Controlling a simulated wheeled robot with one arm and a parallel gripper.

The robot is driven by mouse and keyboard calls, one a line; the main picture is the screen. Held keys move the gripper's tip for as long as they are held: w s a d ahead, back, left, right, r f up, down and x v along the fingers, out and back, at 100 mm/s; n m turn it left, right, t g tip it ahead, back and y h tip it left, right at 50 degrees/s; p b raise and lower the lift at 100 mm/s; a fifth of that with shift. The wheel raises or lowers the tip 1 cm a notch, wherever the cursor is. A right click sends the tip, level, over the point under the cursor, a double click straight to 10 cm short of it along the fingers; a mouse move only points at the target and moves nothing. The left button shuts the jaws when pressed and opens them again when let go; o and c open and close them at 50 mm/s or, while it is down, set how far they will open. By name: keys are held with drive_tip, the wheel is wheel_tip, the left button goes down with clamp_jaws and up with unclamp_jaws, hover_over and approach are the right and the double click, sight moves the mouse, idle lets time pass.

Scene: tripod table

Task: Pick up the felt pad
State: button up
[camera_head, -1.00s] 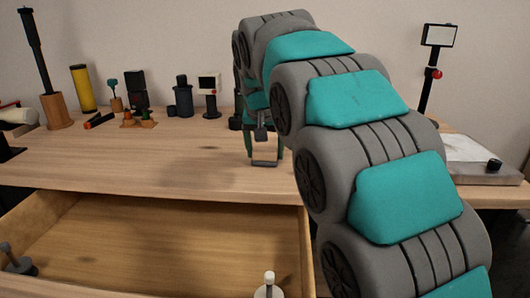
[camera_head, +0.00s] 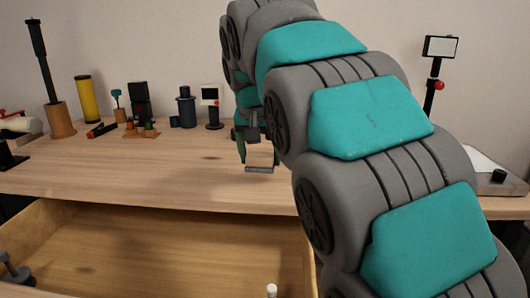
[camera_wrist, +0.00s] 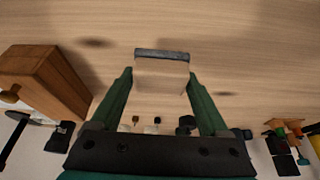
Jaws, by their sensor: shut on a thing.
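The felt pad (camera_wrist: 161,56) shows in the wrist view as a dark grey strip along the edge of a pale wooden block (camera_wrist: 161,75). My gripper (camera_wrist: 161,79) has its two green fingers shut on the sides of this block. In the head view the block (camera_head: 260,157) hangs below my gripper (camera_head: 258,148), with the grey pad (camera_head: 259,170) at its lower edge. It appears to be above the tabletop, though the exact gap is hard to judge. My arm hides part of the table behind it.
The wooden table (camera_head: 120,175) has an open drawer (camera_head: 150,255) at its front. Several items stand along the back, including a yellow cylinder (camera_head: 88,99) and a small screen stand (camera_head: 212,98). The front middle is clear.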

drive_tip(key=s+a+r+b, duration=0.1)
drive_tip(key=s+a, duration=0.2)
drive_tip(key=s, duration=0.7)
drive_tip(key=shift+s+a, duration=0.3)
drive_tip(key=shift+s, duration=0.05)
drive_tip(key=shift+r, duration=0.1)
drive_tip(key=o, duration=0.9)
drive_tip(key=shift+c, duration=0.2)
drive_tip(key=c, duration=0.7)
drive_tip(key=shift+d, duration=0.15)
